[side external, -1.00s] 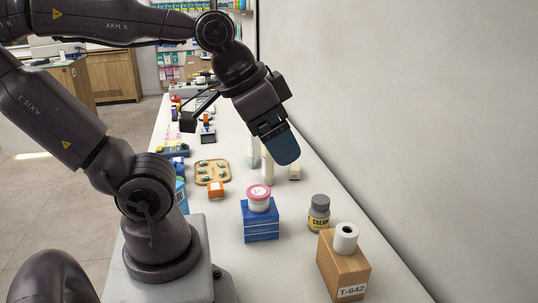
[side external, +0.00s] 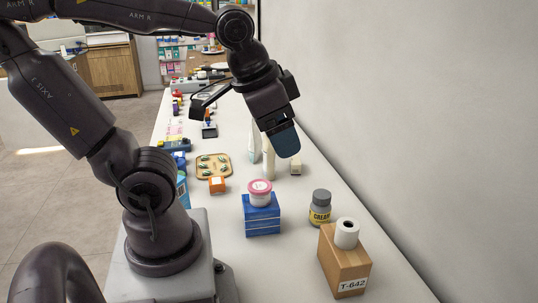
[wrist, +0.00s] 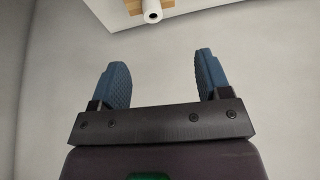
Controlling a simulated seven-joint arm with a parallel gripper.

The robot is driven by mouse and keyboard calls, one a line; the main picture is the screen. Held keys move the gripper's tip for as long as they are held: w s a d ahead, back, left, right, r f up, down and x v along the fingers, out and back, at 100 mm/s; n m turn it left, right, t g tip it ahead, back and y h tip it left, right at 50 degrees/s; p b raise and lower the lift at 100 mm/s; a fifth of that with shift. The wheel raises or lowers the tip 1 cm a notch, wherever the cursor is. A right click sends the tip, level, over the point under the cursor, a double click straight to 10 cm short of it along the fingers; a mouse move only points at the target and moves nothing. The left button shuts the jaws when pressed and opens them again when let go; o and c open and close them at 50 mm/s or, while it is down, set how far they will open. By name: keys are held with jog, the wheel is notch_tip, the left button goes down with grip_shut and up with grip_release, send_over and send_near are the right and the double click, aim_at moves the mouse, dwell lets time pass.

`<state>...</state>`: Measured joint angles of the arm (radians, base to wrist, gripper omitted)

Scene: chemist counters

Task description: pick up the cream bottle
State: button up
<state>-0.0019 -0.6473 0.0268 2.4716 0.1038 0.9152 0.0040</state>
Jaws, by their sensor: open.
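The cream bottle (side external: 320,208) is a small grey bottle with a dark grey cap and a yellow label reading CREAM. It stands upright on the white counter in the side view, behind the cardboard box. My gripper (side external: 286,142) is above the counter, up and to the left of the bottle and well apart from it. In the wrist view my gripper (wrist: 162,75) shows two blue fingers spread apart with nothing between them. The cream bottle is not visible in the wrist view.
A cardboard box (side external: 343,265) marked T-642 carries a white roll (side external: 346,233) just in front of the bottle. Blue boxes (side external: 262,220) with a pink-lidded jar (side external: 260,192) stand to its left. The wall (side external: 430,130) runs along the right. A wooden tray (side external: 214,158) lies farther back.

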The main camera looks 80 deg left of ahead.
jog(key=w+a+f+m+g+y, duration=0.25)
jog(key=a+f+g+y, duration=0.2)
jog(key=a, duration=0.55)
jog(key=w+a+f+m+g+y, duration=0.25)
jog(key=a+f+g+y, duration=0.2)
jog(key=a, duration=0.45)
jog(key=m+t+y, duration=0.3)
jog(key=m+y, duration=0.5)
jog(key=m, duration=0.4)
send_over(269, 152)
jog(key=w+d, duration=0.1)
jog(key=d, duration=0.1)
notch_tip(269, 152, down, 9)
jog(key=shift+s+a+f, duration=0.1)
jog(key=shift+a+f, duration=0.1)
jog(key=shift+a, duration=1.1)
jog(key=shift+a+f, duration=0.2)
jog(key=shift+a, duration=1.05)
grip_shut()
jog(key=shift+r, duration=0.15)
